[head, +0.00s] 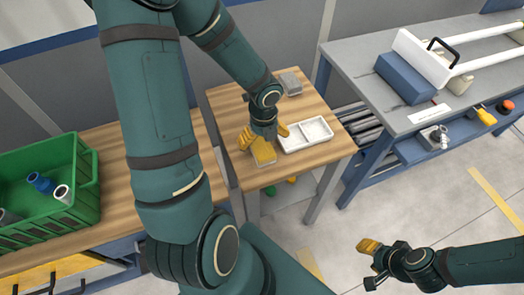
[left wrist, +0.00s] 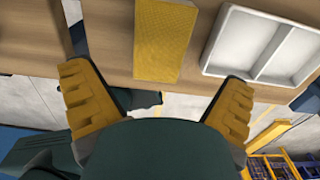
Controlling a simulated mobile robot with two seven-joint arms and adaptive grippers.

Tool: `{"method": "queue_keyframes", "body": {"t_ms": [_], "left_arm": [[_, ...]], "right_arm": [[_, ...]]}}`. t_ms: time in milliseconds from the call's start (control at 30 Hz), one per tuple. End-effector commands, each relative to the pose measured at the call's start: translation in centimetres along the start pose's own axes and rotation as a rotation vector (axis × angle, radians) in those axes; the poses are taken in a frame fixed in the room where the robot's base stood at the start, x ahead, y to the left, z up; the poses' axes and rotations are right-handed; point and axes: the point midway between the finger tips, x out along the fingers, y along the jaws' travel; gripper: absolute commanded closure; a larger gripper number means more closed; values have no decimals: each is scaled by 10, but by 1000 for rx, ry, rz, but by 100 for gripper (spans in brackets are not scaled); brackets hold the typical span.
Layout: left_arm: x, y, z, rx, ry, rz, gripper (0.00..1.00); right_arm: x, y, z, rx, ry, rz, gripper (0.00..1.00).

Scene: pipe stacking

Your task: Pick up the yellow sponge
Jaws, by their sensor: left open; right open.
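The yellow sponge (head: 264,154) lies on the small wooden table (head: 232,108) near its front edge, left of the white two-part tray (head: 306,134). My left gripper (head: 265,135) is open above the sponge, its yellow fingers spread. In the left wrist view the sponge (left wrist: 165,38) lies ahead, between the lines of the two open fingers (left wrist: 158,78), and nothing is held. The tray (left wrist: 262,45) shows right of the sponge there. My right gripper (head: 368,263) is open and empty over the floor at the lower right.
A grey block (head: 290,82) sits at the table's back. A green crate (head: 84,200) with several pipes stands on the left bench. The grey workbench (head: 362,62) at right holds a blue block (head: 405,78) and white pipes (head: 480,58). Floor in front is mostly clear.

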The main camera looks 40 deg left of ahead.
Motion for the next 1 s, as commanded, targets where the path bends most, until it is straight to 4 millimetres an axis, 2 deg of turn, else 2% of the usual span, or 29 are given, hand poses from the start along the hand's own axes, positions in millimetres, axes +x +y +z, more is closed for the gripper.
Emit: {"method": "queue_keyframes", "body": {"t_ms": [400,633,667,700,833,867,1000], "left_arm": [[50,1,9,-1,1,1,0],[50,1,9,-2,1,0,0],[50,1,9,-2,1,0,4],[50,1,9,-2,1,0,18],[50,1,8,-2,1,0,63],[50,1,9,-2,1,0,67],[50,1,8,-2,1,0,67]], "right_arm": [[24,9,0,-3,5,0,55],[23,8,-1,-3,6,0,55],[23,8,-1,-3,6,0,55],[23,8,-1,-3,6,0,55],[23,8,-1,-3,6,0,55],[23,8,-1,-3,6,0,55],[23,8,-1,-3,6,0,55]]}}
